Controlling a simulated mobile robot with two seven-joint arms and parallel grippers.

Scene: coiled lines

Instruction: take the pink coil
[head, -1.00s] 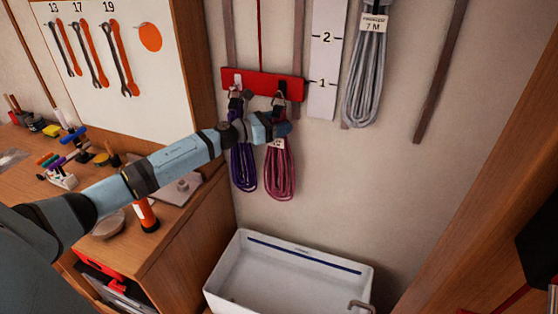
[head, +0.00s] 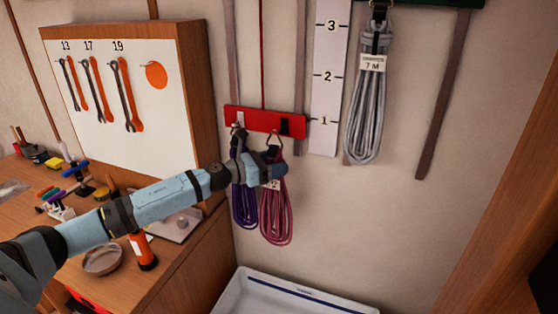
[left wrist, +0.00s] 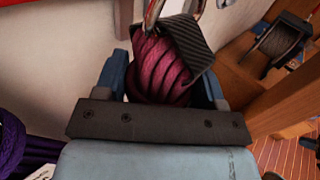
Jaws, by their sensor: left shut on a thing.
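The pink coil (head: 277,222) hangs below the red hook rack (head: 264,121) on the wall. Its metal ring shows just below and left of the rack's right black hook; I cannot tell whether it still touches the hook. My left gripper (head: 272,172) is shut on the upper part of the coil and hides some of it. In the left wrist view the pink coil (left wrist: 160,68) sits between the blue fingers, with a black strap and metal ring above. My right gripper is not in view.
A purple coil (head: 244,205) hangs close on the left of the pink one. A grey coil (head: 369,100) hangs further right, past the numbered scale (head: 325,95). A white basin (head: 237,292) stands below.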

